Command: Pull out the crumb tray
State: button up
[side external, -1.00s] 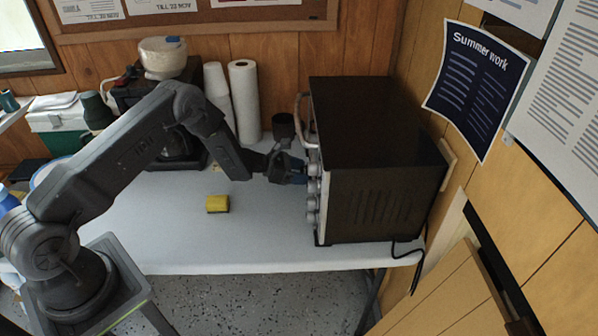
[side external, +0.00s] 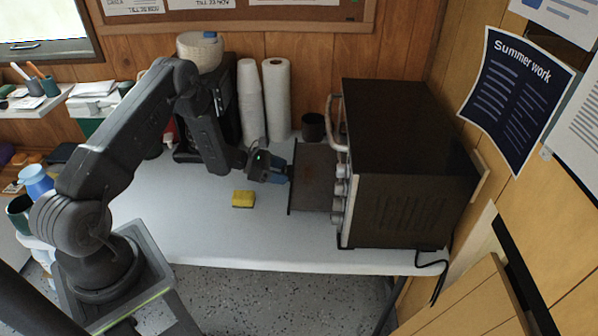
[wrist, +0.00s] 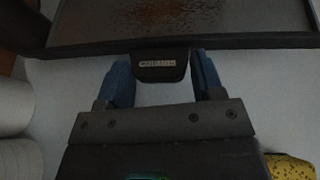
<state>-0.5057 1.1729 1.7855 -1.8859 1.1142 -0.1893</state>
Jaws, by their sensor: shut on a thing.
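The crumb tray (side external: 313,178) is a flat dark tray with brown crumbs on it. It sticks out to the left from low in the front of the toaster oven (side external: 415,165), with its far end hidden inside. My gripper (side external: 289,173) is at the tray's outer edge. In the wrist view its blue fingers (wrist: 162,80) are on either side of the tray's dark handle tab (wrist: 160,65), shut on it. The tray (wrist: 190,18) fills the top of that view, with crumbs scattered over it.
A yellow sponge (side external: 243,198) lies on the white table (side external: 220,235) near my gripper. A dark cup (side external: 313,127), paper towel roll (side external: 277,98), stacked cups (side external: 250,98) and coffee maker (side external: 205,110) stand behind. The table left of the sponge is clear.

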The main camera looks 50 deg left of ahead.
jog(key=shift+s+a, duration=0.7)
jog(key=shift+a, duration=0.05)
jog(key=o, duration=1.3)
jog(key=shift+c, duration=0.2)
jog(key=v, duration=1.4)
jog(key=shift+w+r, duration=0.1)
jog(key=shift+w, duration=0.05)
jog(key=shift+d, duration=0.1)
